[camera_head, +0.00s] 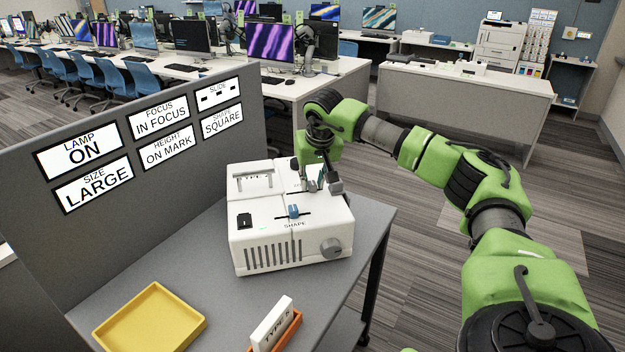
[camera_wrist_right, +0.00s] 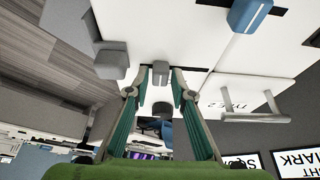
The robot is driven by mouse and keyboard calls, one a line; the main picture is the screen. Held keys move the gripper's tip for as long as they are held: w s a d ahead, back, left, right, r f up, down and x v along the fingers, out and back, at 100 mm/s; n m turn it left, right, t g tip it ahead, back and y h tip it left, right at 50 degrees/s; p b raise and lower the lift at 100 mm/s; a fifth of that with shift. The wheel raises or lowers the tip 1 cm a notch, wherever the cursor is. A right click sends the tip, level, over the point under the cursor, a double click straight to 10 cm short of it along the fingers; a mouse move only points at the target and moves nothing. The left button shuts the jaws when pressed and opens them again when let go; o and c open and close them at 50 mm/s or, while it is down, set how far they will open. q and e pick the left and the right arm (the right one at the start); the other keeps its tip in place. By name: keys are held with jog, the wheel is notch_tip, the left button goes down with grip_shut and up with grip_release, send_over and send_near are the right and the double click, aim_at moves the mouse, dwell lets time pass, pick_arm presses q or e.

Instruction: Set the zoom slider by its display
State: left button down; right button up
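The white projector-like machine (camera_head: 290,240) stands on the grey table. A blue slider (camera_head: 293,211) sits in a slot above the word SHAPE; it also shows at the top of the wrist view (camera_wrist_right: 248,14). My right gripper (camera_head: 322,187) is over the machine's far right part. In the wrist view its fingers (camera_wrist_right: 154,84) are open, with a small grey knob (camera_wrist_right: 160,70) just beyond and between the tips; contact cannot be told. I cannot read a zoom label. The size display (camera_head: 95,186) reads LARGE. My left gripper is not in view.
Other displays on the grey partition (camera_head: 200,150) read lamp ON, focus IN FOCUS, height ON MARK and shape SQUARE. A round grey knob (camera_head: 331,249) is on the machine's front. A yellow tray (camera_head: 150,318) and a white card (camera_head: 272,323) in an orange holder stand nearer.

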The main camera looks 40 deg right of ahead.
grip_shut()
jog(key=shift+w+a+r+p, duration=0.1)
jog(key=shift+w+a+p, duration=0.2)
jog(key=shift+a, duration=0.25)
jog(key=shift+w+a+p, duration=0.3)
jog(key=shift+a, duration=0.2)
jog(key=shift+w+a, duration=0.15)
jog(key=shift+a, duration=0.05)
grip_release()
jog(key=v, duration=1.1)
jog(key=shift+s+r, duration=0.25)
jog(key=shift+r, duration=0.1)
jog(key=shift+r, duration=0.1)
